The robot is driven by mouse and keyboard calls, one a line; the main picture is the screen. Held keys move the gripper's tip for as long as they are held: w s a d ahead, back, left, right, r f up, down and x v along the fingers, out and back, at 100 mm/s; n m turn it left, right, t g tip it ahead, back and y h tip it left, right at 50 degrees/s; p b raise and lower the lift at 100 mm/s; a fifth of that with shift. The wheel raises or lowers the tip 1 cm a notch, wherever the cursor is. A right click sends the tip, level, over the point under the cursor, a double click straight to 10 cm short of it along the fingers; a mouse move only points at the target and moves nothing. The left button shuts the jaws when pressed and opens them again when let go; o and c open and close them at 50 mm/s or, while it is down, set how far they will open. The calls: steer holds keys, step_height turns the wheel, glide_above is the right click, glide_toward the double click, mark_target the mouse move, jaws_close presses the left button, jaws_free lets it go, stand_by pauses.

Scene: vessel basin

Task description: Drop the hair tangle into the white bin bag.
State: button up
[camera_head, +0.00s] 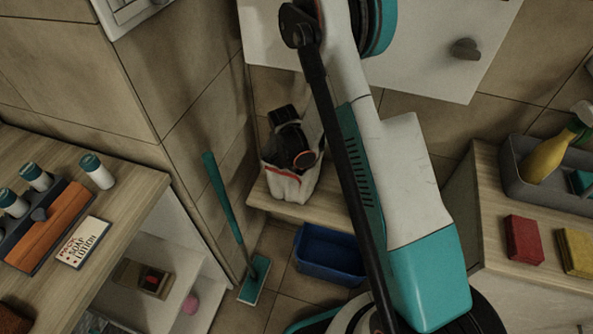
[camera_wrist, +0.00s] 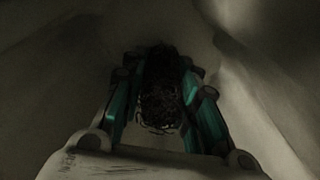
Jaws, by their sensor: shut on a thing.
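The white bin bag (camera_head: 287,185) stands upright on a low wooden bench, its mouth facing up. My gripper (camera_head: 297,150) reaches down into the mouth of the bag, and its fingertips are hidden there in the head view. In the wrist view, my gripper (camera_wrist: 162,110) is shut on a dark, stringy hair tangle (camera_wrist: 160,92) between its teal fingers. Pale folds of the bag (camera_wrist: 265,85) surround the gripper in that view. The picture is dark, so I cannot tell whether the tangle touches the bag's bottom.
A blue tub (camera_head: 328,255) and a teal mop (camera_head: 222,195) are on the floor by the bench (camera_head: 330,205). A shelf with bottles (camera_head: 96,172) is at left. A counter with a red sponge (camera_head: 524,240) and a grey caddy (camera_head: 515,180) is at right.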

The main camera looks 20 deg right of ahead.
steer(key=shift+f, duration=0.45)
steer(key=o, duration=0.7)
step_height(320, 180, up, 13)
steer(key=a+p, duration=0.1)
steer(key=p, duration=0.3)
steer(key=shift+s+a, duration=0.2)
steer(key=shift+a, duration=0.2)
